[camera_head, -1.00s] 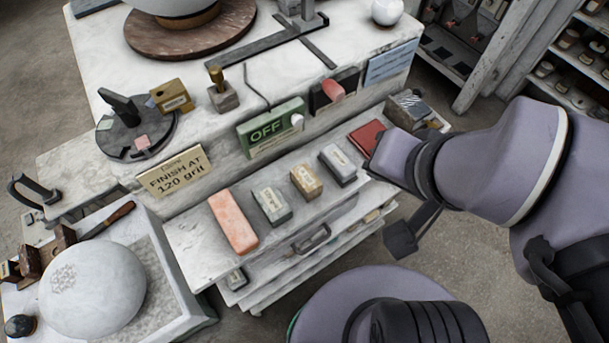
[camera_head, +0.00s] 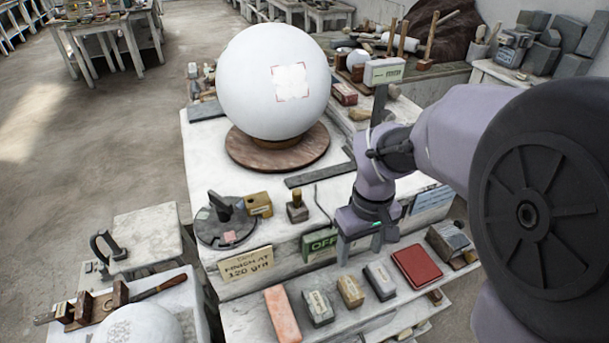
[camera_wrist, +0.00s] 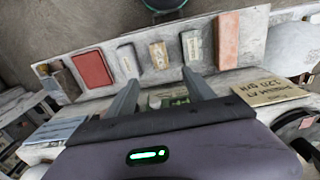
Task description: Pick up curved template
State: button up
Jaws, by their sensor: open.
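I cannot pick out the curved template for certain. A dark curved piece (camera_head: 103,246) stands upright at the left, beside a pale block; it may be a clamp or handle. A flat dark strip (camera_head: 318,174) lies on the bench beside the turntable, but looks straight. My gripper (camera_head: 358,252) points down by the bench's front edge, in front of the green OFF sign (camera_head: 320,246).
A big white sphere (camera_head: 273,83) stands on a round wooden turntable (camera_head: 277,148). Below my gripper, a shelf holds a pink block (camera_head: 282,314), several small blocks and a red block (camera_head: 417,265). A dark disc tool (camera_head: 226,226) and brass-coloured block (camera_head: 259,204) stand left. Open floor lies left.

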aim_at(351, 286)
jog(key=f+b, duration=0.1)
jog(key=f, duration=0.3)
jog(key=f+b, duration=0.2)
jog(key=f, duration=0.2)
jog(key=f+b, duration=0.1)
jog(key=f, duration=0.3)
jog(key=shift+d+f+b, duration=0.15)
jog(key=shift+d+b, duration=0.1)
jog(key=shift+b, duration=0.1)
jog(key=f+b, duration=0.2)
jog(key=f, duration=0.3)
jog(key=shift+a+f, duration=0.15)
jog(key=shift+a, duration=0.05)
jog(key=shift+c, duration=1.1)
grip_shut()
